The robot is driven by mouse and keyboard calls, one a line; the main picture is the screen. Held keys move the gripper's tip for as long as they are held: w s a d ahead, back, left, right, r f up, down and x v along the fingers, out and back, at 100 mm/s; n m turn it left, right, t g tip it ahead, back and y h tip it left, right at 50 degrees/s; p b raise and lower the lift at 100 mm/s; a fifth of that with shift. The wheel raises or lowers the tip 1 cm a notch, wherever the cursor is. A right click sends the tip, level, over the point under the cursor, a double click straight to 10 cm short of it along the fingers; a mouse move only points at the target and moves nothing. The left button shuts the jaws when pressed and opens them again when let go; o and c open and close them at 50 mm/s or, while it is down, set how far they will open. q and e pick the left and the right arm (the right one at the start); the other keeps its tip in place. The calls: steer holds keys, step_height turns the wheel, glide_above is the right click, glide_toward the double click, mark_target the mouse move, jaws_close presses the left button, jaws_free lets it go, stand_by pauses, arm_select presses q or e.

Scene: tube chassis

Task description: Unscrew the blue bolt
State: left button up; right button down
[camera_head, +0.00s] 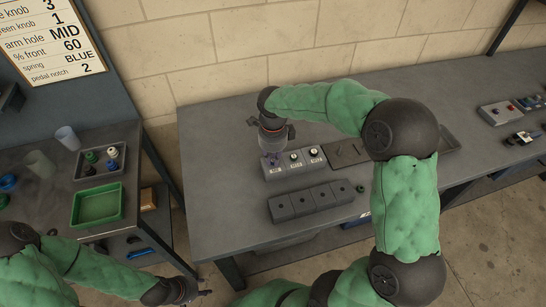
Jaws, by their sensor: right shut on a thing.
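My right arm reaches across the workbench, and its gripper (272,152) points down over the left end of a light grey block (290,171). It is shut on a small bluish part there, apparently the blue bolt (274,159), mostly hidden by the fingers. Whether the bolt still sits in the block cannot be told. Two dark round knobs on white faces show on the block to the right. My left gripper (200,294) is low at the bottom, in front of the bench; its fingers are too small and dark to read.
A dark plate (346,153) lies right of the light block. The left table holds a green tray (98,206) and a grey parts tray (88,172).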

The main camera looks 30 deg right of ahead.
steer(key=n+p, duration=0.1)
steer(key=n, duration=0.2)
steer(key=shift+r, duration=0.1)
steer(key=shift+n, duration=1)
steer(key=n+p, duration=0.1)
steer(key=n, duration=0.2)
steer(key=shift+p, duration=0.35)
steer(key=shift+n, duration=1.1)
